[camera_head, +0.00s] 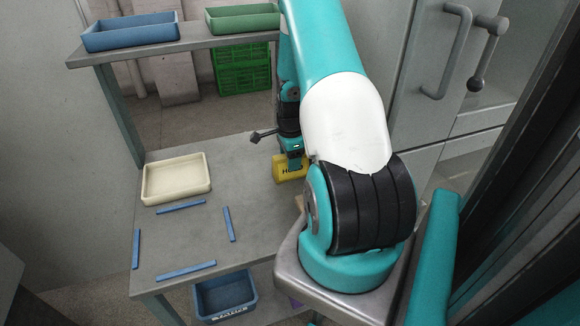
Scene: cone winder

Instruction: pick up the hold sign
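The hold sign (284,174) is a small yellow block with dark lettering, of which "HO" can be read. It is at the right part of the grey table, left of my arm's white elbow cover. My gripper (296,161) points down right at the sign, and its end overlaps the sign's upper edge in this view. My arm hides the sign's right side. The fingers are too small and too covered to show whether they grip the sign. I cannot tell whether the sign rests on the table or is lifted.
A cream tray (149,194) sits on the table at left, near blue strips (186,271) laid as a rectangle. A shelf (190,46) above holds a blue tray (130,35) and a green tray (242,20). A grey cabinet (421,120) stands right. The table's middle is clear.

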